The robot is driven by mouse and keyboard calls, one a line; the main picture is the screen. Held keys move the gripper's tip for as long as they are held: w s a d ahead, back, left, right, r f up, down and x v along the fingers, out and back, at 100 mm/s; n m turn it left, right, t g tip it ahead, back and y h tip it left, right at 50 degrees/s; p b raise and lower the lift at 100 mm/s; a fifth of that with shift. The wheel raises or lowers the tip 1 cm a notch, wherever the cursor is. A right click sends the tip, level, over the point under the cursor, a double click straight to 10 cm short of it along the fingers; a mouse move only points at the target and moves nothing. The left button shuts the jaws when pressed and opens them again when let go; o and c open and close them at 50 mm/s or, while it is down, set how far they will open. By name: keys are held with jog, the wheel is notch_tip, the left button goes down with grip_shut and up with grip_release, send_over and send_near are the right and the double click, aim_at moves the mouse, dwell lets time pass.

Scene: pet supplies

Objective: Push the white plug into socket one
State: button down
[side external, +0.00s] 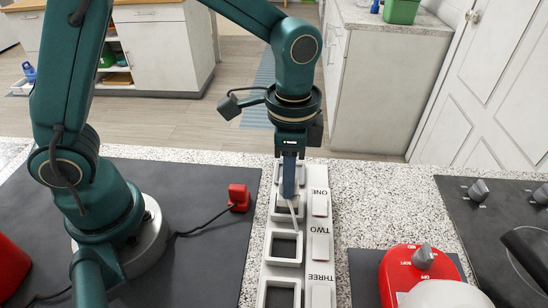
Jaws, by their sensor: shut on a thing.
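The white power strip (311,262) runs down the middle of the counter, with square socket frames on its left and labels ONE, TWO and THREE on its right. My gripper (289,190) points down over the frame level with label ONE (320,192). Its narrow blue fingers are shut on the white plug (286,200), which is mostly hidden by the fingers and blends with the strip. A thin pale cord (294,214) hangs from it. I cannot tell whether the plug is in the socket or just above it. The frames beside TWO (284,262) and THREE look empty.
A red plug (238,196) with a black cable lies on the dark mat (170,172) left of the strip. A red appliance with a grey knob (423,256) stands at the right, near a dark hob (490,215). Speckled counter (375,205) is bare right of the strip.

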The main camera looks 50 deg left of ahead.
jog(key=shift+f, duration=1.4)
dwell(0.4)
jog(key=c, duration=0.7)
grip_release()
jog(key=shift+c, duration=0.2)
